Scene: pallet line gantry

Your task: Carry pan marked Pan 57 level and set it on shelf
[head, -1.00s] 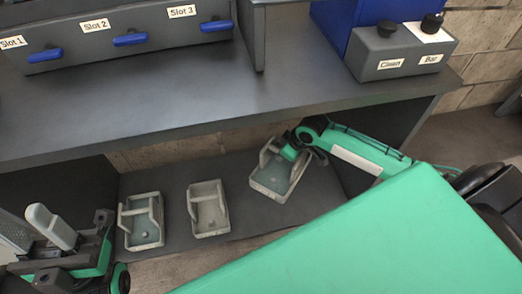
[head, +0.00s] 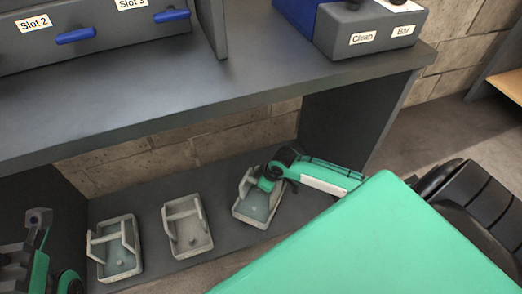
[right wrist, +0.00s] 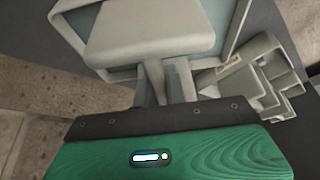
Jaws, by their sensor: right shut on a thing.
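Three grey pans with upright handles show at the low shelf (head: 150,190) in the head view. My right gripper (head: 272,178) is shut on the handle of the rightmost pan (head: 258,212), which has a teal floor. Whether this pan touches the shelf I cannot tell. In the right wrist view, the fingers (right wrist: 168,82) close on the handle (right wrist: 150,35), which hides much of the pan (right wrist: 70,30). The middle pan (head: 190,242) and left pan (head: 118,262) stand apart. No pan marking is readable. My left gripper (head: 38,218) is at the left edge, partly cut off; its jaws are unclear.
A grey worktop (head: 260,85) overhangs the low shelf. On it stand a blue-handled drawer unit (head: 110,45) marked Slot 2 and Slot 3, and a grey box (head: 375,35) marked Clean and Bar. A dark side panel (head: 345,120) stands right of the held pan.

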